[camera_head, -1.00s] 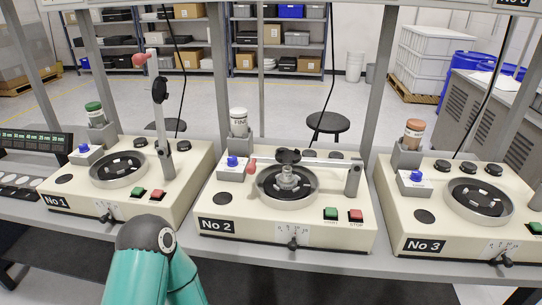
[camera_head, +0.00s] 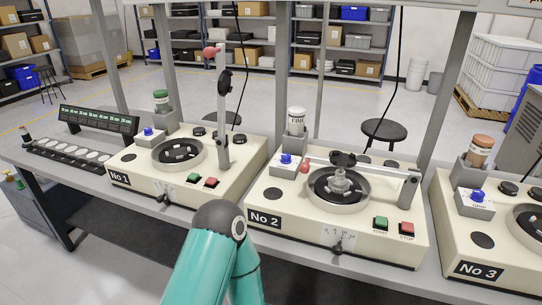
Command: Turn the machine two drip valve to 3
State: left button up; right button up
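Machine two (camera_head: 290,216) is the cream box labelled No 2 in the middle of the bench. Its drip valve appears to be the small dark knob (camera_head: 338,247) below a white scale plate (camera_head: 338,237) on the front face. The scale marks and the knob's setting are too small to read. A teal arm link of mine (camera_head: 205,265) rises from the bottom edge, in front of and left of machine two. Neither gripper shows in the view.
Machine one (camera_head: 150,185) stands to the left with its red-tipped arm raised. Machine three (camera_head: 490,265) is at the right, cut by the edge. Machine two's red-tipped arm (camera_head: 350,167) lies lowered across its round dish. A display rack (camera_head: 98,120) sits far left.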

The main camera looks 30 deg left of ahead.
aim_at(286, 158)
jog(key=u, duration=0.1)
jog(key=k, duration=1)
jog(key=u, duration=0.9)
jog(key=i, duration=0.9)
jog(key=u, duration=0.1)
